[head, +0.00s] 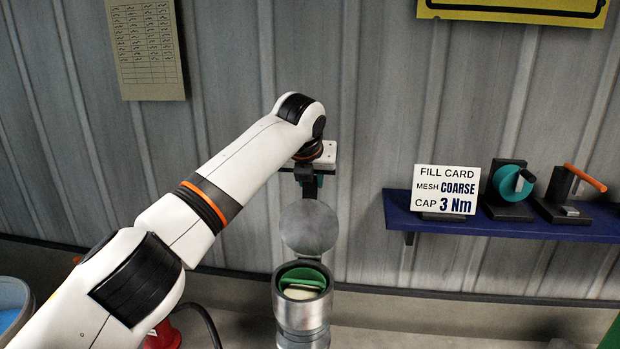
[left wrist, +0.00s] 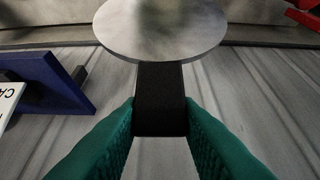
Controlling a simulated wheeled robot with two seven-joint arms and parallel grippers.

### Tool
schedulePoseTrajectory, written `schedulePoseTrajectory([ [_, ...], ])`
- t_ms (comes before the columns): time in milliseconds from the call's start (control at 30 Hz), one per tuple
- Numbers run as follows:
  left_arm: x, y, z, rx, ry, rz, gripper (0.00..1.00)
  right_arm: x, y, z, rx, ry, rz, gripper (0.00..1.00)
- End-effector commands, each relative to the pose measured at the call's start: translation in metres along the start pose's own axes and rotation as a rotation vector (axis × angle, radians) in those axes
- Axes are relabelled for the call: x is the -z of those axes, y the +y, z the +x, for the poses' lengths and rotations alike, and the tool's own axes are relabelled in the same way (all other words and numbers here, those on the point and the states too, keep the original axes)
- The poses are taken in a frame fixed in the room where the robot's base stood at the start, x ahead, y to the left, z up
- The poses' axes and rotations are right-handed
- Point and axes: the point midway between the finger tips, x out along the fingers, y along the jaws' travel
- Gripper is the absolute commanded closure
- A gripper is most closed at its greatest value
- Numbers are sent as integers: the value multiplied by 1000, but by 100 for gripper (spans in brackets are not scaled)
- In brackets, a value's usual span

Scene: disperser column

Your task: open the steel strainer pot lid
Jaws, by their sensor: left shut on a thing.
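The steel strainer pot (head: 302,312) stands upright below my left arm in the head view. Its mouth is uncovered and shows a green interior with a pale piece inside. The round grey lid (head: 309,227) is tilted up above and behind the mouth, its face toward the head camera. In the left wrist view the lid (left wrist: 160,28) is at the top, with a black handle (left wrist: 160,98) running from it. My left gripper (left wrist: 160,118) has its green fingers shut on this handle.
A blue wall shelf (head: 480,225) on the right holds a fill card (head: 446,190), a teal spool-like tool (head: 510,183) and an orange-handled tool (head: 586,178). A ribbed metal wall stands behind. A grey bin (head: 12,300) with blue inside sits at the lower left.

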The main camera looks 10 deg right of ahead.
Motion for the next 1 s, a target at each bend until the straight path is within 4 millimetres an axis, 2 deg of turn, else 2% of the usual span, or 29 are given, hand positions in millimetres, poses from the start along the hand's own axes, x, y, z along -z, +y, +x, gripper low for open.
schedulePoseTrajectory([
  [467, -3, 0, 2, 0, -17, 0, 100, -2, -1, 0, 1, -3, -1, 56],
  [500, -3, 0, 2, 0, -17, 0, 66, -2, -1, 0, 1, -4, -1, 56],
  [600, -2, 0, 2, 0, -15, 0, 50, -3, -1, 0, 1, -5, -1, 56],
  [867, -1, 0, 1, 0, -11, 0, 49, -3, -1, 0, 1, -5, -1, 56],
  [1000, -1, 0, -5, 0, -8, 0, 49, -3, -1, 7, 1, -5, -1, 56],
])
